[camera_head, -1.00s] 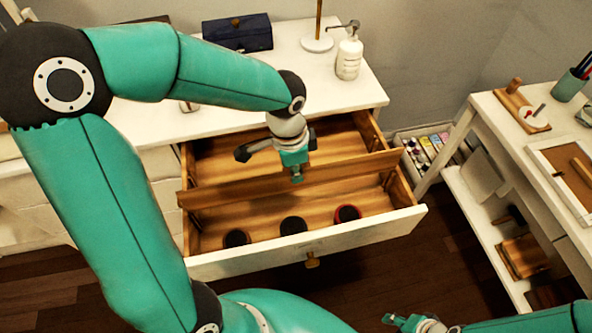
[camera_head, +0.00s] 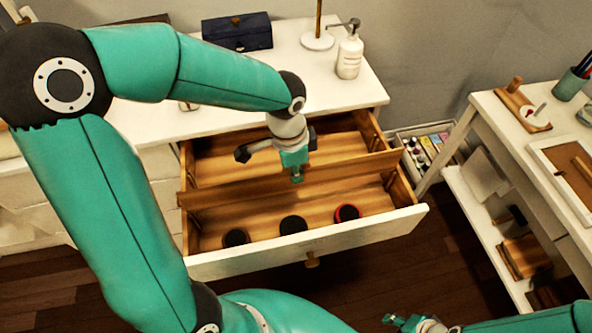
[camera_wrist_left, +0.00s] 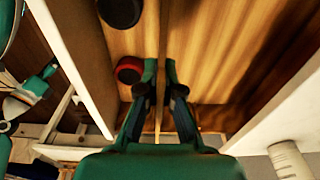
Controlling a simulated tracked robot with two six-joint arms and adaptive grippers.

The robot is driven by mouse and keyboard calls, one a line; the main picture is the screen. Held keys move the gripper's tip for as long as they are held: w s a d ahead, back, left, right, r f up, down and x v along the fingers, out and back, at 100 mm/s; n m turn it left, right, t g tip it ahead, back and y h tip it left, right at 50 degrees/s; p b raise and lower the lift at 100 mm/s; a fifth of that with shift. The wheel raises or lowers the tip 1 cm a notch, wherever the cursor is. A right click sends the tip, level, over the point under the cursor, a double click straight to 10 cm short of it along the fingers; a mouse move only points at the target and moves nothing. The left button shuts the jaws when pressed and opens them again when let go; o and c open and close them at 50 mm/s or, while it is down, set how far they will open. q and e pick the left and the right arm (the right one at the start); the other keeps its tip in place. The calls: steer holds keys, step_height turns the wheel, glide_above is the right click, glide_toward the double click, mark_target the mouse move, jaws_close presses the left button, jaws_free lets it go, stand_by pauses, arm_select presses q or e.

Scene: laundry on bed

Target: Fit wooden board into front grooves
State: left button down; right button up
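The wooden board (camera_head: 345,175) stands on edge across the open drawer (camera_head: 345,238), splitting it into a front and a back part. Its ends overlap the drawer's side walls in the head view. Whether they sit in grooves or above them cannot be told; the grooves are hidden. My left gripper (camera_head: 296,174) is at the middle of the board's top edge. In the left wrist view its fingers (camera_wrist_left: 160,68) are close together on either side of the thin board (camera_wrist_left: 163,25). My right gripper (camera_head: 397,321) is low in the head view, away from the drawer; its opening is unclear.
Dark round containers (camera_head: 293,225) and a red-rimmed one (camera_head: 347,213) lie in the front part of the drawer. The back part looks empty. A soap bottle (camera_head: 349,55) and a dark blue box (camera_head: 237,32) stand on the dresser top. A white side table (camera_head: 490,115) is at right.

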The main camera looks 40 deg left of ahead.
mark_target(295, 190)
arm_select(q)
steer(key=shift+f+b, duration=3.95)
steer(key=shift+f, duration=0.7)
steer(key=c, duration=1.2)
jaws_free()
steer(key=shift+c, duration=0.2)
steer(key=r, duration=0.8)
steer(key=s+r, duration=0.1)
steer(key=r, duration=0.3)
steer(key=shift+a, duration=0.35)
steer(key=shift+f, duration=0.1)
steer(key=shift+w, duration=0.1)
